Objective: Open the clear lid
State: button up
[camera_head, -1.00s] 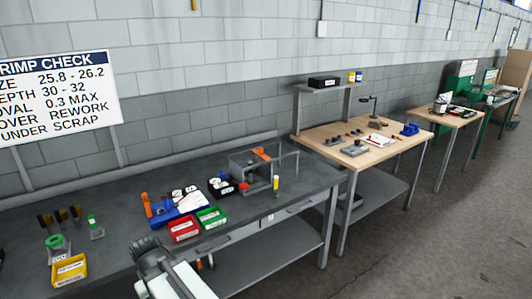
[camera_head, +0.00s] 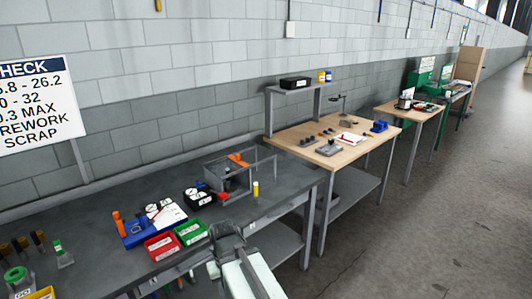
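A grey-framed box with clear panels (camera_head: 212,176) stands on the dark bench, near its right end. An orange-handled thing (camera_head: 238,160) shows at the box's top or inside it, and a small red part (camera_head: 223,196) is at its front. I cannot make out the clear lid's edges or whether it is shut. My arm reaches in from the bottom of the picture. Its grey end, my gripper (camera_head: 226,234), is in front of the bench's front edge, below the box and apart from it. The fingers are too small and dark to tell open from shut.
A wooden table (camera_head: 350,152) stands beyond. Open floor (camera_head: 440,220) lies on the right.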

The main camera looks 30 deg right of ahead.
aim_at(237, 158)
jog(key=z, duration=0.3)
jog(key=i, duration=1)
jog(key=u, duration=0.1)
